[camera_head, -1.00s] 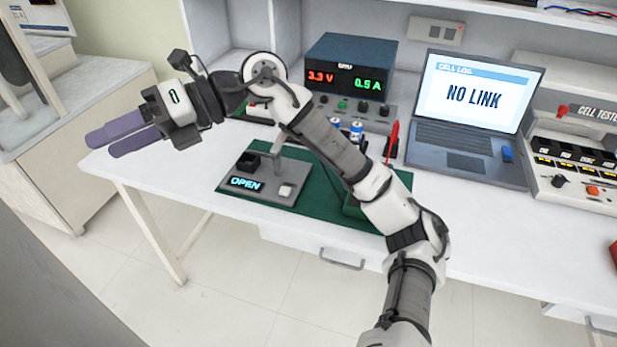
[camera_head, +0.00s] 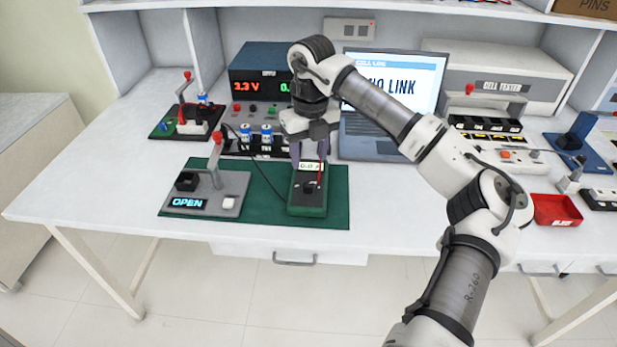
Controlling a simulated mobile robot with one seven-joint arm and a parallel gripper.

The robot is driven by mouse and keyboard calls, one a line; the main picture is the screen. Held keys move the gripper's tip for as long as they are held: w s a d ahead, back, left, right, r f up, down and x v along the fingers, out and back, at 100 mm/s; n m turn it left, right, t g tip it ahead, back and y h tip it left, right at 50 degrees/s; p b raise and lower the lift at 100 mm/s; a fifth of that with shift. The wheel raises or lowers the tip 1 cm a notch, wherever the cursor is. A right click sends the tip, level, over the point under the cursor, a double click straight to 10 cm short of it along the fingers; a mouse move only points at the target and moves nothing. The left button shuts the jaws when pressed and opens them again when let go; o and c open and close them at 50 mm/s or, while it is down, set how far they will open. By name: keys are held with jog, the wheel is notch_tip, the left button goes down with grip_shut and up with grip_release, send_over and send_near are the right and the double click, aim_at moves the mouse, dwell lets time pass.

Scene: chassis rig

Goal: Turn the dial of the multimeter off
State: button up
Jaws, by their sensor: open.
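The multimeter (camera_head: 307,207) is a green handheld box lying on the right part of a green mat (camera_head: 252,216). Its small display (camera_head: 311,166) is lit at the far end, with digits too small to read surely. Its dark dial (camera_head: 310,187) sits on the face below the display; its setting is too small to tell. My gripper (camera_head: 309,158) points down over the far end of the multimeter. Its purple fingers are apart with nothing seen between them, on either side near the display. Whether they touch the case I cannot tell. A red probe stands at the multimeter's right side.
A grey fixture (camera_head: 232,187) reading "OPEN", with a red-knobbed lever, stands left on the mat. Behind are a cell rack (camera_head: 257,152), the power supply (camera_head: 246,77) and a laptop (camera_head: 370,148). A red tray (camera_head: 556,210) lies right. The front table strip is clear.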

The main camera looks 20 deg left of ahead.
aim_at(308, 183)
notch_tip(308, 183, down, 8)
jog(key=shift+s+a+r+p, duration=0.1)
jog(key=shift+p, duration=0.3)
jog(key=shift+c, duration=0.3)
jog(key=c, duration=0.9)
